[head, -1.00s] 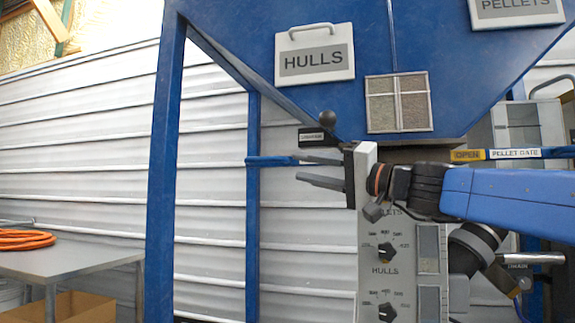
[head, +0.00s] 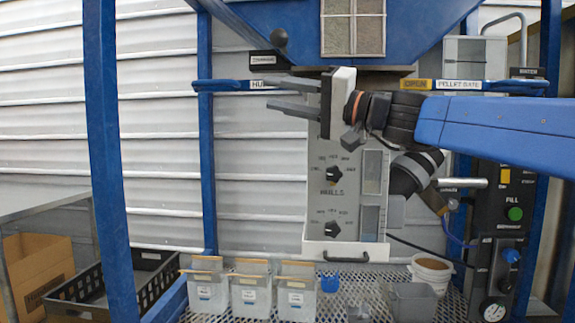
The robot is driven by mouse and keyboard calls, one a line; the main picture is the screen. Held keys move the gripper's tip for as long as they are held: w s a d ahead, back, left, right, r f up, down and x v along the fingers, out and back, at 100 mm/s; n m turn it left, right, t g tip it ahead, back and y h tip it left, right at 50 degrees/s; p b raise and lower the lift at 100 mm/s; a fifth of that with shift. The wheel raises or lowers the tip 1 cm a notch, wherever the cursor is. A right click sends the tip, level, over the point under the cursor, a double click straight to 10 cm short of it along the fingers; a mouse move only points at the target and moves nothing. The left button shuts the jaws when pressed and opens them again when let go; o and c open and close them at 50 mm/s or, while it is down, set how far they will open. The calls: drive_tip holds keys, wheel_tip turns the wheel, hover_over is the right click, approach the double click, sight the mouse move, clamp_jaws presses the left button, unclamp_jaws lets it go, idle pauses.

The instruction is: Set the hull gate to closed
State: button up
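The hull gate (head: 228,86) is a blue bar sticking out to the left under the hopper. A white label starting "HU" shows on it; the rest is hidden behind my gripper. I cannot see whether it reads open or closed. My gripper (head: 278,94) points left with its two grey fingers apart, one above the other. The upper finger overlaps the label in the head view. Nothing shows between the fingers, and I cannot tell whether they touch the bar.
The pellet gate (head: 500,84) shows a yellow OPEN tag at right. A black knob (head: 279,38) sits above my fingers. A control panel (head: 318,190) with dials hangs behind my gripper. A blue post (head: 208,180) stands left. Several bins (head: 250,297) line the mesh shelf below.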

drive_tip(key=s+d+f+h, duration=0.3)
drive_tip(key=d+f, duration=0.1)
drive_tip(key=f, duration=0.6)
drive_tip(key=s+d+f+g+h, duration=0.1)
drive_tip(key=s+d+f+h, duration=0.2)
drive_tip(key=f, duration=0.7)
drive_tip(key=s+d+f+h, duration=0.2)
drive_tip(key=d+f+h, duration=0.15)
drive_tip(key=f, duration=0.65)
drive_tip(key=s+d+f+g+h, duration=0.1)
drive_tip(key=s+d+f+h, duration=0.3)
drive_tip(key=s+d+f, duration=0.3)
drive_tip(key=s+d+f+m+g+h, duration=0.1)
drive_tip(key=s+d+f+h, duration=0.4)
drive_tip(key=d+f, duration=0.9)
wheel_tip(320, 180, down, 4)
drive_tip(key=shift+s+d, duration=0.35)
drive_tip(key=shift+s, duration=0.6)
